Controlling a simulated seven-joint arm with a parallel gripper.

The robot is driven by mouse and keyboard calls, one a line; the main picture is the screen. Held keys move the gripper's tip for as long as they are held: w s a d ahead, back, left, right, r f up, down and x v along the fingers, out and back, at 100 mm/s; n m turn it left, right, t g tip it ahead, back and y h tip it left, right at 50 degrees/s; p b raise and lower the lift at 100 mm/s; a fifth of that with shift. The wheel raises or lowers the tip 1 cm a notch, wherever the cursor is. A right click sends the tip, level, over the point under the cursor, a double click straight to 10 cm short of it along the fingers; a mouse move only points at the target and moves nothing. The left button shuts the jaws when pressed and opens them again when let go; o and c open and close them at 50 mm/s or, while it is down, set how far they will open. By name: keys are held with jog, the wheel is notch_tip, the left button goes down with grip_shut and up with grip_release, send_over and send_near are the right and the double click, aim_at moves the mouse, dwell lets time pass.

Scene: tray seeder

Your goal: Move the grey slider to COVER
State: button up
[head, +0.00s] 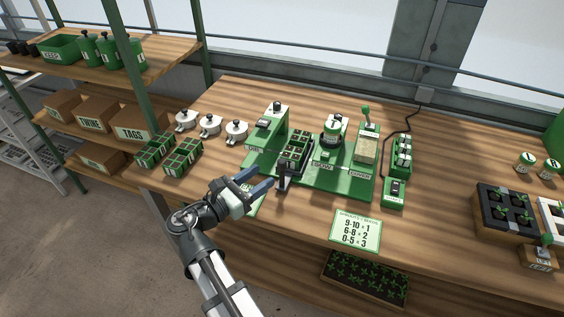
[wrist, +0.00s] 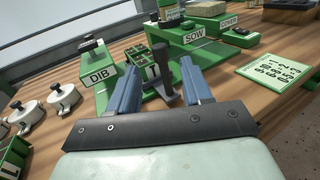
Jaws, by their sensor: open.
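The grey slider (head: 283,183) is a dark carriage with an upright handle at its front, on the green machine base.
A SPROUTS score card (head: 356,231) lies at the table's front. Several white lidded pots (head: 210,124) and green cell trays (head: 182,158) stand left. A small green box with a cable (head: 394,193) stands right of the machine.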

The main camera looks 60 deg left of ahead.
aim_at(279, 165)
jog(key=x, duration=0.8)
jog(key=shift+w+a, duration=0.1)
jog(key=shift+w, duration=0.2)
jog(key=shift+f, duration=0.1)
grip_shut()
